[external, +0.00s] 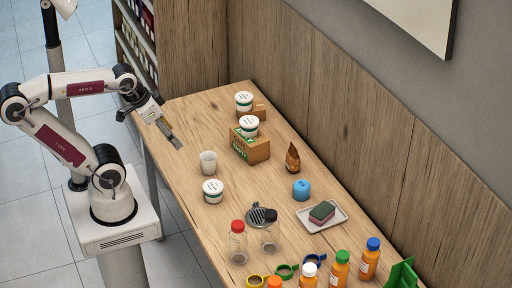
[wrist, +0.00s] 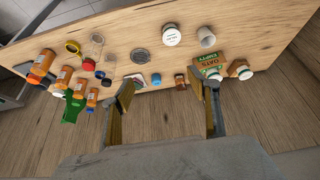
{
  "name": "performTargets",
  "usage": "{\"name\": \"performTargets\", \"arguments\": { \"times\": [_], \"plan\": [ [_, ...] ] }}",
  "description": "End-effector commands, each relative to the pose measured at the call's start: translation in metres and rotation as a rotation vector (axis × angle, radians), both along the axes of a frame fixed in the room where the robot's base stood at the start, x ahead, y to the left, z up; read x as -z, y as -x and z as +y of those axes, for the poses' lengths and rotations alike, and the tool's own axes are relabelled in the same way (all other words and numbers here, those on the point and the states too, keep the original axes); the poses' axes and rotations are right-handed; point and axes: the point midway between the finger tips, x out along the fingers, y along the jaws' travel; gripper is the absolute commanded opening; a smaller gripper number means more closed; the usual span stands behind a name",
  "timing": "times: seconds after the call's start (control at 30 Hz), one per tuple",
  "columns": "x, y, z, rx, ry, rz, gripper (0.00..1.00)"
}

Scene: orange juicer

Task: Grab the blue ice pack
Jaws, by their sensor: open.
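The blue ice pack (external: 301,190) is a small rounded blue block standing on the wooden table, between a brown bag and a tray with a sponge. In the wrist view it is a small blue shape (wrist: 156,79) seen between my fingers and well beyond them. My gripper (external: 170,134) is open and empty, above the table's left edge, far from the ice pack. Its two fingers also show in the wrist view (wrist: 162,89), wide apart. Nothing hides the ice pack in the external view.
An oats box (external: 250,148) with a white tub, a cup (external: 208,162) and another tub (external: 213,191) stand between my gripper and the ice pack. The brown bag (external: 292,158) and sponge tray (external: 334,224) flank it. Several bottles crowd the front. A wooden wall (external: 330,120) runs behind.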

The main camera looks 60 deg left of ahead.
Motion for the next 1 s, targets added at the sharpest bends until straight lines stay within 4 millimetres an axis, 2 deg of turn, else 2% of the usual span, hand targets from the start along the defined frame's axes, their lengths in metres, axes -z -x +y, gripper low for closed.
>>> {"name": "performTargets", "arguments": {
  "times": [0.23, 0.37, 0.57, 1.0],
  "plan": [
    [0.0, -0.003, 0.001, -0.001, -0.005, -0.003, 0.6],
    [-0.001, -0.014, 0.006, -0.004, -0.02, -0.013, 0.6],
    [-0.001, -0.048, 0.018, -0.007, -0.062, -0.046, 0.6],
    [0.005, -0.143, 0.048, 0.03, -0.174, -0.148, 0.6]
  ]
}}
